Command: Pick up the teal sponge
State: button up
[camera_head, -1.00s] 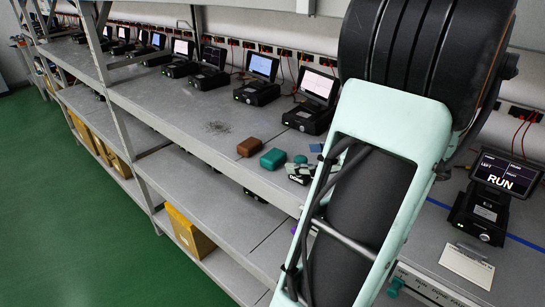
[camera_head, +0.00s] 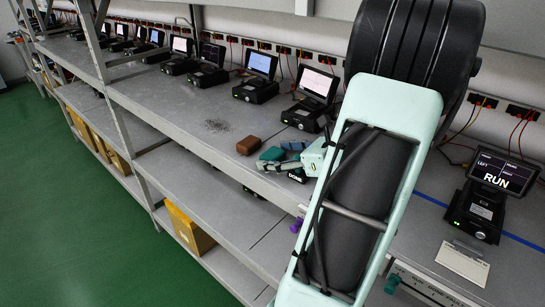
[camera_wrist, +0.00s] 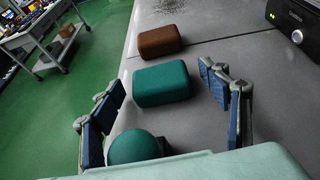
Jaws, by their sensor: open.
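The teal sponge (camera_wrist: 162,84), a rounded block, lies on the grey shelf near its front edge. In the head view the sponge (camera_head: 271,155) is partly covered by my gripper (camera_head: 284,161). In the wrist view my gripper (camera_wrist: 169,92) is open, with one blue-padded finger on each side of the sponge and a gap visible on both sides. It holds nothing. I cannot tell how far the fingertips are above the shelf.
A brown block (camera_wrist: 160,41) lies just beyond the sponge. A teal rounded object (camera_wrist: 135,148) sits nearer, between the finger bases, partly hidden. Black devices with screens (camera_head: 256,78) line the back of the shelf. The shelf's front edge drops to green floor.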

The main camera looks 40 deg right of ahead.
jog(key=c, duration=1.1)
jog(key=shift+o, duration=0.2)
jog(key=shift+r, duration=0.1)
